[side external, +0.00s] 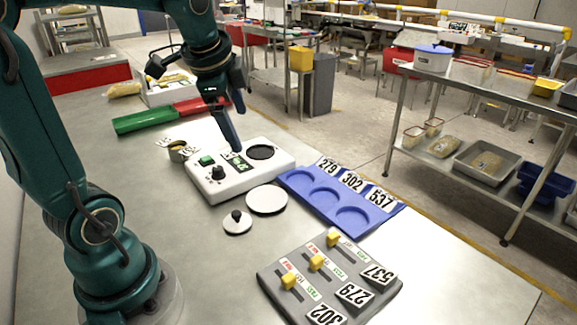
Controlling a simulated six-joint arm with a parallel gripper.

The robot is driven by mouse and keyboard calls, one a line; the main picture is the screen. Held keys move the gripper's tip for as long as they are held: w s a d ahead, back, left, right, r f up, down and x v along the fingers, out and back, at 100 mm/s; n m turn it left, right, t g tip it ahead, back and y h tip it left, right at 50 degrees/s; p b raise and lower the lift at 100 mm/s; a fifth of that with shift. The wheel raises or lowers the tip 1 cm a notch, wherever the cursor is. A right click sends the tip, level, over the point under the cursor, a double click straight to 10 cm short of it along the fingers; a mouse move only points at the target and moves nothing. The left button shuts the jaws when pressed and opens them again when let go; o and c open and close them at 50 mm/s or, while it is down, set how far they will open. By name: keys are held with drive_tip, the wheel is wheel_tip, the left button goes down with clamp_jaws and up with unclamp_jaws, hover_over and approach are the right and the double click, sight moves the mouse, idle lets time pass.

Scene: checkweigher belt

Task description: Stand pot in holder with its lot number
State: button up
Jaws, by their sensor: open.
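A small pot (179,151) with a metallic, tan-looking side stands on the table to the left of the white scale. A small white tag with dark marks (164,141) shows beside it, too small to read. The blue holder (290,181) lies right of the scale, with three round recesses that look empty. Its number plates read 279 (328,165), 302 (352,181) and 537 (380,197). My gripper (236,148) points down over the scale, right of the pot and apart from it. It is open and holds nothing visible.
The white scale (229,184) has a dark round pan, knob and green display. A white disc (267,199) and a black-knobbed lid (237,221) lie before it. A grey slider panel (280,264) sits at front right. Green (143,121) and red blocks lie behind.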

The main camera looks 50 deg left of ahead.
drive_tip(key=s+d+n+t+h, duration=0.1)
drive_tip(key=s+d+n, duration=0.2)
drive_tip(key=d, duration=0.4)
drive_tip(key=shift+s+d+f, duration=0.35)
drive_tip(key=shift+s+f, duration=0.1)
drive_tip(key=shift+s, duration=0.2)
drive_tip(key=shift+o, duration=0.2)
drive_tip(key=s+d+f+n+h, duration=0.1)
drive_tip(key=s+d+f+n, duration=0.1)
drive_tip(key=s+d+n, duration=0.2)
drive_tip(key=shift+s+d+f+n+t+h, duration=0.3)
drive_tip(key=shift+s+d+f+h, duration=0.1)
drive_tip(key=shift+s+d, duration=0.25)
